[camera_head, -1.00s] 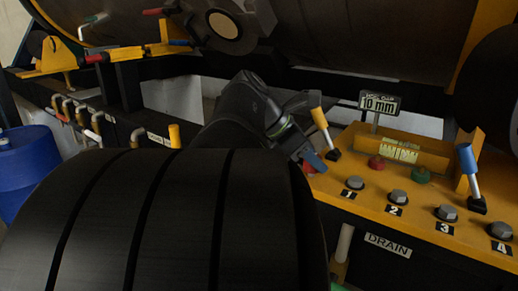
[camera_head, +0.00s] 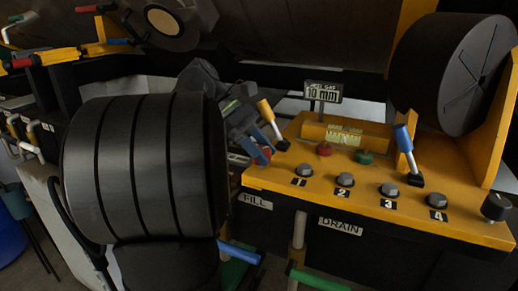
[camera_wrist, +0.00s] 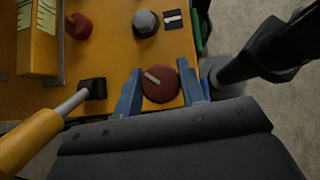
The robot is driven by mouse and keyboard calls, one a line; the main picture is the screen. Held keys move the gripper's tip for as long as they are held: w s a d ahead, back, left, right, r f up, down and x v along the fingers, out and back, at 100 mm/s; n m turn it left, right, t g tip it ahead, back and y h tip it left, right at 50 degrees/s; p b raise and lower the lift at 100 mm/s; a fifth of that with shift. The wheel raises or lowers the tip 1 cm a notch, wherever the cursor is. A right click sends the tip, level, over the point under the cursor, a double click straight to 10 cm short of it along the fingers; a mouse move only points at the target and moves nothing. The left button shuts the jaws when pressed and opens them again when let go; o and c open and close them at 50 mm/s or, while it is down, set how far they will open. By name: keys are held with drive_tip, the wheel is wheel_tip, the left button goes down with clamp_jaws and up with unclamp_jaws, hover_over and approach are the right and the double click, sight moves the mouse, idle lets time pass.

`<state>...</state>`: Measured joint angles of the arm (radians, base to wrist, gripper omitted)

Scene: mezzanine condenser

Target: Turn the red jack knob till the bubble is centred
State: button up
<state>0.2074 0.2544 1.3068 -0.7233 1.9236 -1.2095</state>
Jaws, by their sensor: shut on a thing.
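The round red jack knob (camera_wrist: 160,85), with a pale pointer line on top, sits at the edge of the yellow panel in the wrist view. My gripper (camera_wrist: 158,88) has one blue finger on each side of the knob and is shut on it. In the head view my gripper (camera_head: 260,154) is at the panel's left end, and the arm mostly hides the knob. The level vial (camera_head: 344,134) is on a raised yellow block behind the panel buttons. The bubble's position is too small to tell.
A yellow-handled lever (camera_head: 267,112) stands close beside my gripper. A blue-handled lever (camera_head: 404,140), a red button (camera_head: 323,149), a green button (camera_head: 364,157) and several numbered grey bolts are on the panel (camera_head: 280,198). A sign reading 10 mm (camera_head: 322,92) stands behind.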

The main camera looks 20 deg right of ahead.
drive_tip(key=shift+m+g+y, duration=0.3)
drive_tip(key=shift+m+g, duration=0.1)
drive_tip(key=shift+m, duration=0.2)
drive_tip(key=o, duration=1)
